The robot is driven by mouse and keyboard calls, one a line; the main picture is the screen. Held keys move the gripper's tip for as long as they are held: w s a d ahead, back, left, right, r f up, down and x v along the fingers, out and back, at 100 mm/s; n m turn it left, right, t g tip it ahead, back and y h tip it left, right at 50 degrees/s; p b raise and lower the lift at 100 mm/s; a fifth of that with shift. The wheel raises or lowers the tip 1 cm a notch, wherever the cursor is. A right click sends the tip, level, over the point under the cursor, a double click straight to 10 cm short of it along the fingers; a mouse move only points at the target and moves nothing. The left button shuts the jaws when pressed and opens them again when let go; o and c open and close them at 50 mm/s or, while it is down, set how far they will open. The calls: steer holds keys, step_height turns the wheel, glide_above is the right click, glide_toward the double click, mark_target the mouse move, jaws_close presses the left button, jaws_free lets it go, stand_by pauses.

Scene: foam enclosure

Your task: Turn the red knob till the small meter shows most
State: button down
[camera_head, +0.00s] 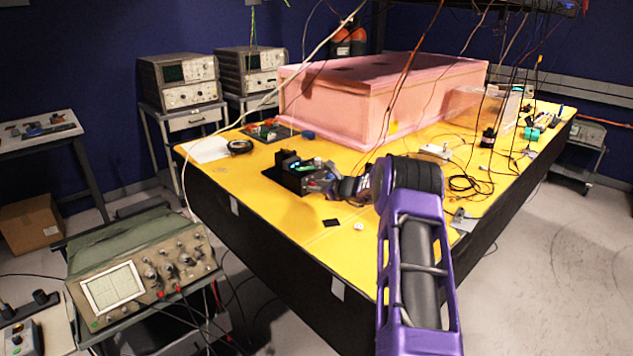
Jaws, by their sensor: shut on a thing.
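A small black device (290,172) stands on the yellow tabletop, near its left front part. Small cyan and green lit spots show on it. I cannot tell which is the small meter, and no reading can be made out. My purple arm reaches in from the lower right, and my gripper (322,184) is at the device's right front side, small in this view. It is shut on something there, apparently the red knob. The knob itself is hidden by the fingers or too small to make out.
A large pink foam box (330,110) stands behind the device. Loose cables hang over the yellow table (290,215) and lie on its right part. A small black square (331,222) lies in front. An oscilloscope (140,270) stands on a cart at the lower left.

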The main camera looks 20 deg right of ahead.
steer(key=shift+m+y, duration=0.3)
stand_by(0.4)
steer(key=c, duration=0.7)
jaws_free()
steer(key=shift+o, duration=0.2)
steer(key=b+v, duration=0.1)
steer(key=v, duration=1.6)
steer(key=shift+s+r, duration=0.15)
steer(key=shift+s, duration=0.05)
